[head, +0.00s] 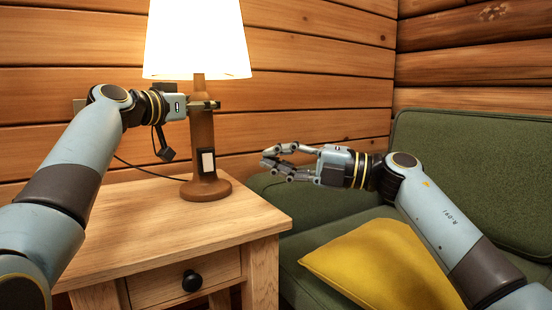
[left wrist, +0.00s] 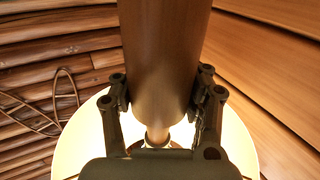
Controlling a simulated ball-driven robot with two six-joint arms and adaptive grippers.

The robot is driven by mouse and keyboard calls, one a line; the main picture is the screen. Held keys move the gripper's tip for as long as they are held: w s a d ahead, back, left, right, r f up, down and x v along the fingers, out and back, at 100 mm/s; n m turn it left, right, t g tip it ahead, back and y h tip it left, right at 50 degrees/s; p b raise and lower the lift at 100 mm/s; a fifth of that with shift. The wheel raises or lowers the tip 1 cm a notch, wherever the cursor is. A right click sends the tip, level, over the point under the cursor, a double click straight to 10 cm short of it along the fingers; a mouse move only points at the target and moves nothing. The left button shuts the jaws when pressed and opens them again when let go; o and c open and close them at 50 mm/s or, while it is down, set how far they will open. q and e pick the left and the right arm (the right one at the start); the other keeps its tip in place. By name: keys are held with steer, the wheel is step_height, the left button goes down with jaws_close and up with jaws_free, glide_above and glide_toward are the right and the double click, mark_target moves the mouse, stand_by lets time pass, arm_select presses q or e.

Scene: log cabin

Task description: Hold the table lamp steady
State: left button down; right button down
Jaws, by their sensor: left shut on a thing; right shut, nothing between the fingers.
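The table lamp stands upright on the wooden side table, with a lit white shade (head: 197,40), a brown wooden stem (head: 202,130) and a round base. A pale switch plate (head: 207,161) is low on the stem. My left gripper (head: 205,105) is shut on the stem just below the shade. In the left wrist view the left gripper (left wrist: 160,100) has a finger on each side of the stem (left wrist: 160,50), with the glowing shade (left wrist: 75,145) behind. My right gripper (head: 266,158) is shut and empty, to the right of the lamp and apart from it.
The side table (head: 130,225) has a drawer with a black knob (head: 191,281); its top is clear around the lamp base. A cord (head: 145,170) runs behind the lamp. A green sofa (head: 480,170) with a yellow cushion (head: 375,265) stands at right. Log walls (head: 320,75) are close behind.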

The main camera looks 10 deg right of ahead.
arm_select(q)
steer(key=c, duration=1.3)
jaws_free()
steer(key=shift+r, duration=0.15)
steer(key=o, duration=0.8)
steer(key=shift+c, duration=0.2)
